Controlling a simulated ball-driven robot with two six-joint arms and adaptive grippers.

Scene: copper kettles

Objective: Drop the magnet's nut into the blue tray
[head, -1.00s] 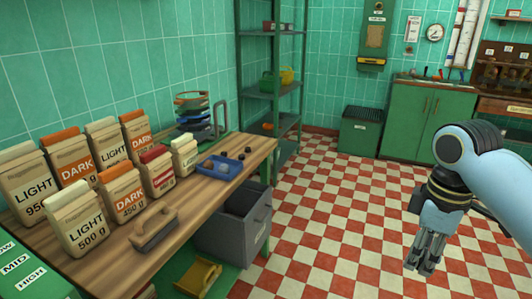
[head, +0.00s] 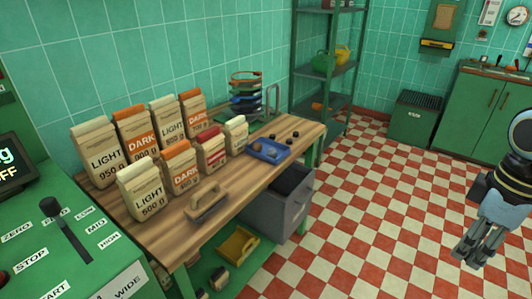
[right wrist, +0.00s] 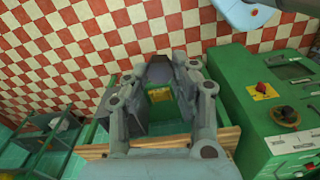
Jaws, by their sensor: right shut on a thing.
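The blue tray (head: 268,151) lies near the far right end of the wooden table (head: 240,178), with small brownish things in it. A grey bar tool with a wooden handle (head: 207,203), possibly the magnet, lies near the table's front edge. My right gripper (head: 467,262) hangs over the checked floor at the far right, well away from the table. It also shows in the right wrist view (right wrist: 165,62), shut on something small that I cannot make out. I cannot pick out the nut. My left gripper is out of view.
Several labelled bags (head: 168,150) stand on the table's left part. A few black bits (head: 287,136) lie past the tray. A grey bin (head: 280,205) stands below the table. A green control panel (head: 70,250) is at the left. The floor between table and gripper is clear.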

